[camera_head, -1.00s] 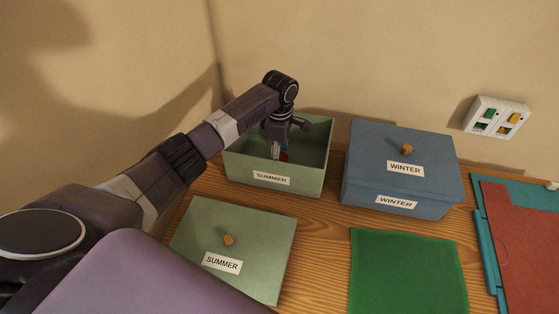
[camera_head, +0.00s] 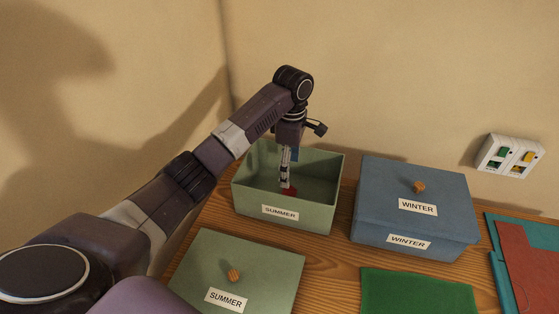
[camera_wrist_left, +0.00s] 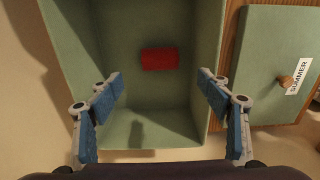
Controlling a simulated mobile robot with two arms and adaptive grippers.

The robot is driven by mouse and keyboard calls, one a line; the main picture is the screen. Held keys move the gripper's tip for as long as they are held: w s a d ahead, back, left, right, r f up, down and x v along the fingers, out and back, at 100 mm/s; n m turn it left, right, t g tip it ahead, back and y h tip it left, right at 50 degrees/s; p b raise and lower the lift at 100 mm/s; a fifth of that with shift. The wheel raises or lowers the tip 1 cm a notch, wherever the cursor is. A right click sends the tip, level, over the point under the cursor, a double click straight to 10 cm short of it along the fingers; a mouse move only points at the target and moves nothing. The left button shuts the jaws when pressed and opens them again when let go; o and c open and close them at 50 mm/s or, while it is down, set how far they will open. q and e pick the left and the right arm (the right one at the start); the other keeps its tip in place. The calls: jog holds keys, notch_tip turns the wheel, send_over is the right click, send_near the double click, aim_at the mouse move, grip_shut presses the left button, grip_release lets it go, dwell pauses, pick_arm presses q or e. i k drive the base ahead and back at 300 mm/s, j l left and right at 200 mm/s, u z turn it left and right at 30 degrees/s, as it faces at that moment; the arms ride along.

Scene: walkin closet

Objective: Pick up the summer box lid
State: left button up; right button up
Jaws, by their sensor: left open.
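The summer box lid (camera_head: 258,262) is a flat green panel with a small wooden knob (camera_head: 234,276) and a SUMMER label. It lies on the wooden table in front of the open summer box (camera_head: 312,216). In the left wrist view the lid (camera_wrist_left: 265,60) is at the right, beside the box. My left gripper (camera_head: 287,180) points down over the box, apart from the lid. Its two blue-padded fingers (camera_wrist_left: 160,95) are spread wide with nothing between them. A red item (camera_wrist_left: 160,59) lies on the box floor. My right gripper is not in view.
A closed blue winter box (camera_head: 415,205) stands right of the summer box. A green cloth (camera_head: 418,292) lies in front of it. A teal and red board (camera_head: 530,265) is at the right edge. A switch panel (camera_head: 510,156) is on the wall.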

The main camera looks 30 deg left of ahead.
aim_at(219, 274)
jog(key=k+l, duration=0.45)
jog(key=k, duration=0.15)
jog(key=k+l, duration=0.45)
jog(key=k, duration=0.15)
jog(key=k+l, duration=0.4)
jog(key=k, duration=0.2)
